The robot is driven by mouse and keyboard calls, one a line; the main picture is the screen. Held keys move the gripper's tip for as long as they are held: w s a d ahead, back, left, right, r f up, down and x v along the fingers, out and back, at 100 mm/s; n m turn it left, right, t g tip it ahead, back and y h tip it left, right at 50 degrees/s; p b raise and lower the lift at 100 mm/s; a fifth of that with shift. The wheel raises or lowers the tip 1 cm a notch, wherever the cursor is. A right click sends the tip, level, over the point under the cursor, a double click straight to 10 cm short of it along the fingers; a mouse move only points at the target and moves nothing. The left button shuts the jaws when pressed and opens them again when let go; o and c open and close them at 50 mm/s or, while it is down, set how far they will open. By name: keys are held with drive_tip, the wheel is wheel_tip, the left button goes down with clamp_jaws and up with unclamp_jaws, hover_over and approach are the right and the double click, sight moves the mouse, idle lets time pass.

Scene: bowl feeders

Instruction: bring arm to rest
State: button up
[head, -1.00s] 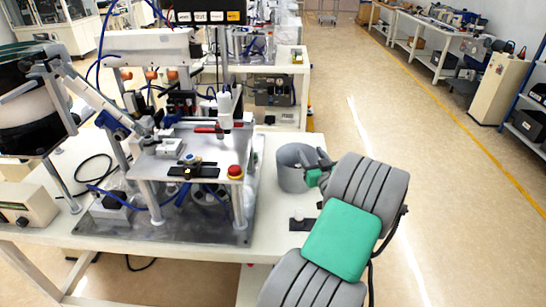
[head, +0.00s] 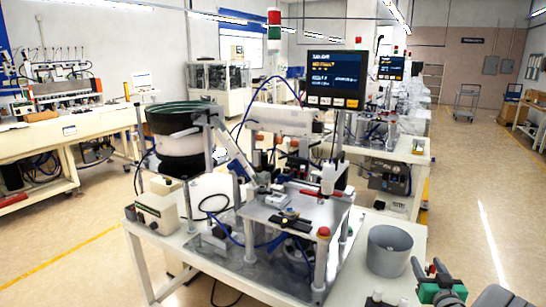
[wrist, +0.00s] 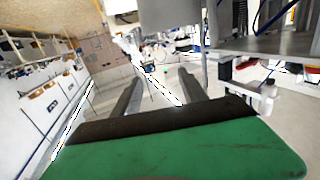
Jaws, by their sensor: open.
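My gripper (head: 428,267) is at the lower right of the head view, just to the right of the grey bin, with its green body and part of my arm cut off by the picture's lower edge. In the wrist view the two fingers of my gripper (wrist: 160,92) stand apart with nothing between them. The gripper is open and empty. The grey bin (head: 389,252) stands upright on the near right corner of the white table (head: 185,262). I cannot tell whether the gripper touches the bin.
A bowl feeder (head: 178,125) and an assembly station with a metal plate (head: 268,212) fill the table left of the bin. A monitor (head: 336,78) rises behind them. A small dark block with a light knob (head: 379,299) lies near the bottom edge.

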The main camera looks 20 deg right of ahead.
drive_tip(key=w+a+f+n+g+y, duration=0.15)
drive_tip(key=w+a+n+y, duration=0.35)
drive_tip(key=a, duration=0.7)
drive_tip(key=w+a+r+n+g+y, duration=0.1)
drive_tip(key=w+a+g+y, duration=0.15)
drive_tip(key=w+a, duration=0.75)
drive_tip(key=s+a+g+y, duration=0.1)
drive_tip(key=s+a+g, duration=0.1)
drive_tip(key=s+a, duration=0.35)
drive_tip(key=s+a+g, duration=0.2)
drive_tip(key=s+a, duration=0.1)
drive_tip(key=a, duration=0.6)
drive_tip(key=s+a+g+y, duration=0.15)
drive_tip(key=s+a, duration=0.25)
drive_tip(key=a, duration=0.4)
drive_tip(key=s+a+g+h, duration=0.1)
drive_tip(key=s+a+g, duration=0.2)
drive_tip(key=s, duration=0.7)
drive_tip(key=shift+a+f+h, duration=0.4)
drive_tip(key=shift+s, duration=0.1)
